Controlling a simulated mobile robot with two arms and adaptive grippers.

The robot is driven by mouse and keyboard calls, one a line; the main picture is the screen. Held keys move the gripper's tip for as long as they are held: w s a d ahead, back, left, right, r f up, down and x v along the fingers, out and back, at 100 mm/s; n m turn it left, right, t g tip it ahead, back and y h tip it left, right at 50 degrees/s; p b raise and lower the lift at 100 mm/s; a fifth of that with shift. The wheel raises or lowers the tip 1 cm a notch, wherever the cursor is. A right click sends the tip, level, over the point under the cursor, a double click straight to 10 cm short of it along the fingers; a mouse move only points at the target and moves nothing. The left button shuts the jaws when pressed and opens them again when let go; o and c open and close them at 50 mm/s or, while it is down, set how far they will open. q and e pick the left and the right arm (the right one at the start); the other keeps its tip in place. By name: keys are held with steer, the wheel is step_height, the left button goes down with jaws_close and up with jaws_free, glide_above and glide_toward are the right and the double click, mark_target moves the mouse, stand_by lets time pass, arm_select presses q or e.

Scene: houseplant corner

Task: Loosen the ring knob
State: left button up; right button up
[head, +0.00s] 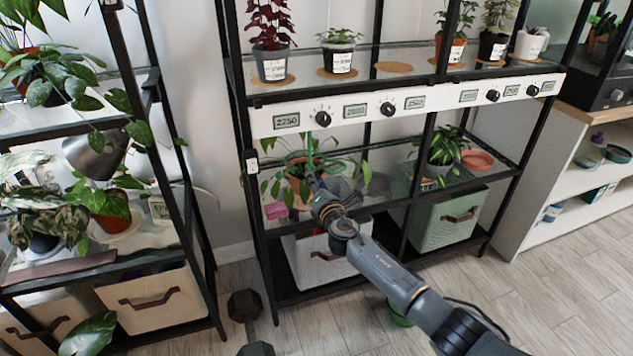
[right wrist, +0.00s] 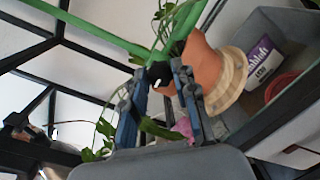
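The ring knob (right wrist: 160,74) is a small black knob with a white mark, set at the green support bars (right wrist: 108,30) of a potted plant. My right gripper (right wrist: 159,70) has one finger on each side of the knob, and its tips appear to press on it. In the head view my right gripper (head: 316,182) reaches in at the terracotta pot (head: 298,170) on the middle shelf, below the row of dials. A green upright (head: 310,146) rises there; the knob is too small to make out. My left gripper is not in view.
A glass shelf and rail with black dials (head: 388,109) run above. A green bin (head: 447,218) stands below right. A dumbbell (head: 244,306) lies on the floor.

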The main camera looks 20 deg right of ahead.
steer(key=o, duration=0.4)
steer(key=shift+f, duration=0.1)
steer(key=shift+c, duration=0.2)
steer(key=s, duration=1.2)
steer(key=shift+r, duration=0.2)
steer(key=shift+a, duration=0.1)
